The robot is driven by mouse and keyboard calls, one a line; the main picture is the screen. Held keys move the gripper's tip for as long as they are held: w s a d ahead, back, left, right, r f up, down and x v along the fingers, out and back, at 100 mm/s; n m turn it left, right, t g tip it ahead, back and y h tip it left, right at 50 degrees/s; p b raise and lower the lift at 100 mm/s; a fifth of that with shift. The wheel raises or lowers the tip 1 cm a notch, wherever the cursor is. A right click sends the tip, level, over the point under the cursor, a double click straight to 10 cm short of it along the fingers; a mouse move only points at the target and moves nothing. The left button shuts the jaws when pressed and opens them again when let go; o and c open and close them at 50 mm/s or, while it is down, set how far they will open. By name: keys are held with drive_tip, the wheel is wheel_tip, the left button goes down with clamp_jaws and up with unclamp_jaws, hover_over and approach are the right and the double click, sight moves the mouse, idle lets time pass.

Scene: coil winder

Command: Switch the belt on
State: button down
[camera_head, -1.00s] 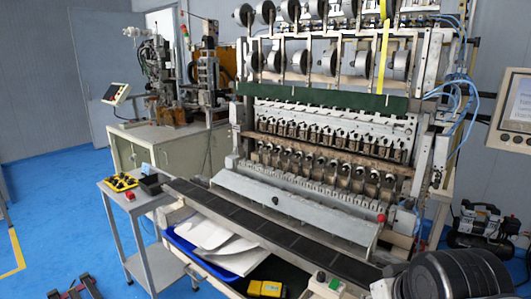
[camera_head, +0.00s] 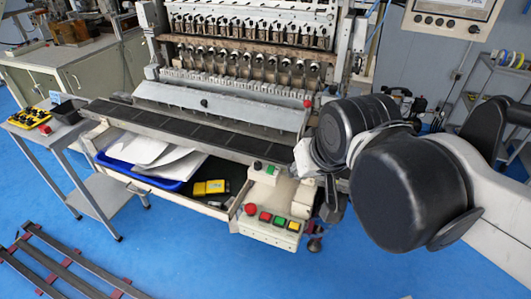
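The belt (camera_head: 200,129) is a dark segmented strip along the front of the coil winder, running from upper left to lower right. At its right end sits a small light switch box (camera_head: 263,172) with a green button and a dark knob or button. Below it a cream control panel (camera_head: 268,228) carries red, green and yellow buttons. My arm reaches in from the right with large black joints. What looks like my gripper (camera_head: 332,205) is a dark shape just right of the switch box and panel, partly hidden by my arm. Its fingers cannot be made out.
An open drawer under the belt holds a blue tray (camera_head: 178,186) with white sheets and a yellow device (camera_head: 210,187). A side table (camera_head: 62,133) with a yellow tray stands at left. Dark rails (camera_head: 62,268) lie on the blue floor.

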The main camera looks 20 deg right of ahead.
drive_tip(key=w+r+m+g, duration=0.1)
drive_tip(key=w+m+g, duration=0.15)
drive_tip(key=w, duration=0.65)
drive_tip(key=m+g+h, duration=0.1)
drive_tip(key=m+g, duration=0.1)
drive_tip(key=m, duration=0.2)
hover_over(271, 166)
drive_tip(key=s+a, duration=0.2)
drive_tip(key=s, duration=0.1)
drive_tip(key=x, duration=0.3)
drive_tip(key=shift+s+a+r+b, duration=0.1)
drive_tip(key=shift+a+b, duration=0.1)
drive_tip(key=shift+b, duration=0.1)
drive_tip(key=x, duration=1.4)
drive_tip(key=shift+s+d+b, duration=0.15)
drive_tip(key=shift+s+b, duration=0.05)
drive_tip(key=shift+b, duration=0.15)
